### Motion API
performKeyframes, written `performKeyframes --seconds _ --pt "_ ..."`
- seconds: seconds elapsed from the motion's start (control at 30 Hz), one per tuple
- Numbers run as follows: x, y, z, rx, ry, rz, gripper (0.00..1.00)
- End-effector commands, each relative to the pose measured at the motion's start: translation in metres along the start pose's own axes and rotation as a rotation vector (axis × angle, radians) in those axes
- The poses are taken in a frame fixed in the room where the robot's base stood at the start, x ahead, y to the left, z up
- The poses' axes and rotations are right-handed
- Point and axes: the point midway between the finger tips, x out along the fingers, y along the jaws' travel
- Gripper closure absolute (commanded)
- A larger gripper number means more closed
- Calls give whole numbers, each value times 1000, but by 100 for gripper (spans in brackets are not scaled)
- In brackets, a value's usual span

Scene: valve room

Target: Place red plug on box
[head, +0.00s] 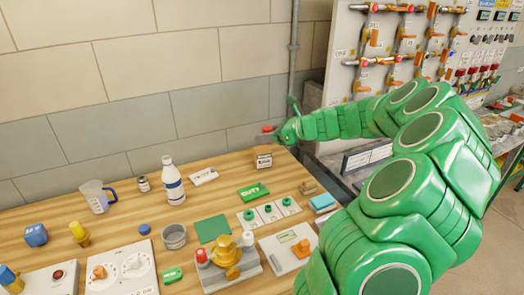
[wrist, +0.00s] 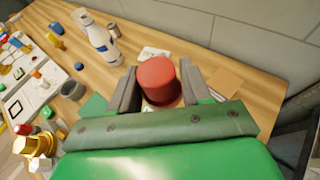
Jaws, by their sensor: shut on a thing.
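The red plug (wrist: 157,80) is between the two fingers of my gripper (wrist: 157,88) in the wrist view, its round top facing the camera. In the head view the plug (head: 267,128) shows small at the tip of my gripper (head: 272,134). My gripper is shut on it. A small box (head: 263,157) with a pale label stands on the table near the wall, just below the plug in the head view. The plug appears raised above the box, with a gap between them. In the wrist view I cannot tell the box clearly; the gripper hides much below the plug.
The wooden table (head: 130,228) holds a white bottle (head: 173,182), a measuring jug (head: 97,196), a green block (head: 253,192) and a brass valve (head: 228,258). The wall and a vertical pipe (head: 293,60) are close behind. A valve panel (head: 400,45) stands at right.

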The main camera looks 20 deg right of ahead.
Motion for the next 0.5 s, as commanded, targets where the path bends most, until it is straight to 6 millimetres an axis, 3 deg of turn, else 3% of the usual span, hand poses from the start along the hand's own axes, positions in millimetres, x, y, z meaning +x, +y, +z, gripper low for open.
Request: performKeyframes --seconds 0.17,0.5 --pt "2 -12 1 3 -2 -9 82" --pt "29 -45 -7 2 -2 -7 82"
